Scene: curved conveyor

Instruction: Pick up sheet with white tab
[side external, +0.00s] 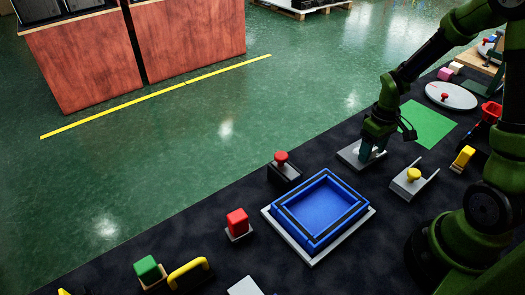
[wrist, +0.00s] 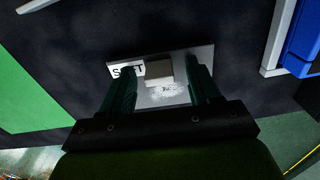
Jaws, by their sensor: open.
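A pale sheet (wrist: 154,97) with dark lettering lies flat on the dark mat. A small whitish block-like tab (wrist: 158,73) stands up from its middle. In the side external view the sheet (side external: 347,154) shows beside my gripper (side external: 371,154), which hides its tab. My gripper (wrist: 166,72) is open, pointing down over the sheet. In the wrist view one finger is on each side of the tab, with a visible gap to each. The fingers cover part of the lettering. I cannot tell how far the fingertips are above the sheet.
A blue tray (side external: 280,210) stands nearby on a pale base. A green sheet (side external: 430,122) lies behind my gripper. A grey holder with a yellow knob (side external: 413,174) and a dark block with a red knob (side external: 282,158) are close. Red block (side external: 237,222) stands farther left.

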